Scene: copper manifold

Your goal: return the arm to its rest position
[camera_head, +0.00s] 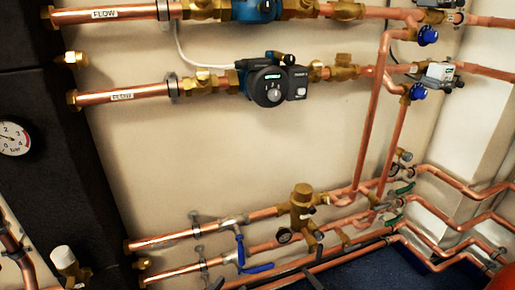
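Neither of my arms shows in the head view, and neither gripper is in view. The copper manifold fills the picture. Two copper flow pipes (122,94) run across the upper part, each with a "FLOW" label. A dark pump (268,84) with a round dial sits on the lower flow pipe. A second, blue pump (257,10) is cut off by the top edge. Blue-capped valves (417,91) sit at the right on the flow pipes.
Lower copper pipes (165,240) carry blue-handled valves (257,268) and a brass fitting (302,205). A dark column (50,190) with a pressure gauge (13,138) stands at the left. The pale wall (200,160) between the upper and lower pipes is bare.

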